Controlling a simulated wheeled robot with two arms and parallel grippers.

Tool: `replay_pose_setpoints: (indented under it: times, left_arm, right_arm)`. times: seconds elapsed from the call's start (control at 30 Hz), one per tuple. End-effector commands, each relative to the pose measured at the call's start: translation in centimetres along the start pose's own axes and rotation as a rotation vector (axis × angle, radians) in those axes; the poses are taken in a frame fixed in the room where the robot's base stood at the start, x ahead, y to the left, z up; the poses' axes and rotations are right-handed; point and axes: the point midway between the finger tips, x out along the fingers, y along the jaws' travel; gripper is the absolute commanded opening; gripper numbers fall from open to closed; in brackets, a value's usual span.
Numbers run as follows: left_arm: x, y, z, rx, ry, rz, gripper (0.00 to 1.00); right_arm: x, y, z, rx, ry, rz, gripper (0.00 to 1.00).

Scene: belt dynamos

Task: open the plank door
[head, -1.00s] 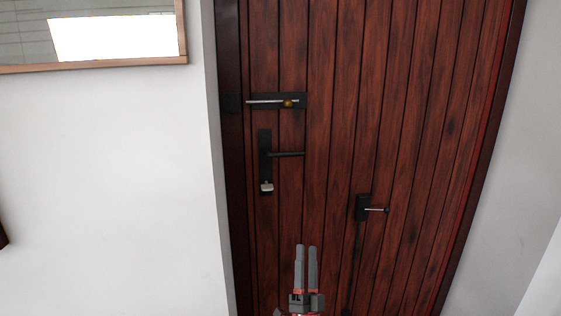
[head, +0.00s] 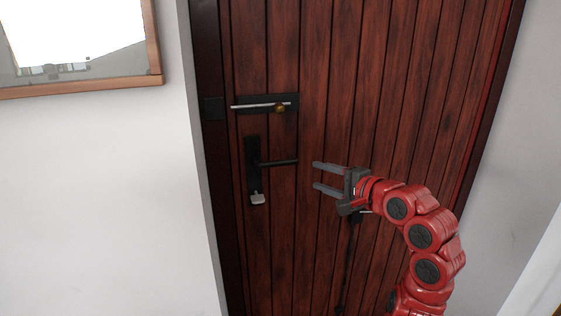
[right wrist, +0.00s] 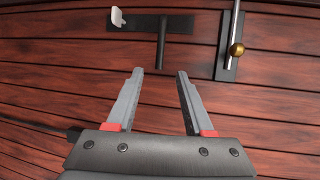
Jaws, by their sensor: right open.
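The plank door (head: 330,70) is dark red-brown wood and looks shut in its frame. A slide bolt (head: 262,105) with a brass knob sits high on its left side, its rod reaching left towards the frame. Below it is a black lever handle (head: 278,162) on a black plate, with a pale thumb-turn (head: 256,198) at the bottom. My right gripper (head: 316,176) is open and empty, just right of the lever's free end. In the right wrist view the lever (right wrist: 162,50) lies beyond the open fingertips (right wrist: 160,72), and the bolt (right wrist: 233,45) is to the right.
White wall lies left, with a framed picture (head: 155,80). Grey wall (head: 510,130) is on the right.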

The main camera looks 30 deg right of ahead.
Motion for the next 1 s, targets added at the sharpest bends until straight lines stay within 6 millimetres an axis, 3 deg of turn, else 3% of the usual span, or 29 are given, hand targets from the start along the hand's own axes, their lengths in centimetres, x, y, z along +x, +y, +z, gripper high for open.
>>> replay_pose_setpoints:
  times: [0.17,0.6,0.8,1.0]
  left_arm:
    - [1.0,-0.1,-0.2,0.000,0.000,0.000,0.50]
    - [3.8,-0.2,-0.6,0.000,0.000,0.000,0.50]
    - [4.3,-0.2,-0.7,0.000,0.000,0.000,0.50]
    - [4.5,-0.2,-0.8,0.000,0.000,0.000,0.50]
  right_arm:
    - [3.1,-0.2,0.2,0.001,-0.005,0.003,0.52]
    - [13.4,-0.3,0.2,0.004,-0.004,0.000,0.52]
    - [16.0,-0.2,0.1,0.002,-0.002,-0.003,0.52]
    - [16.8,-0.1,0.0,0.000,0.001,-0.005,0.52]
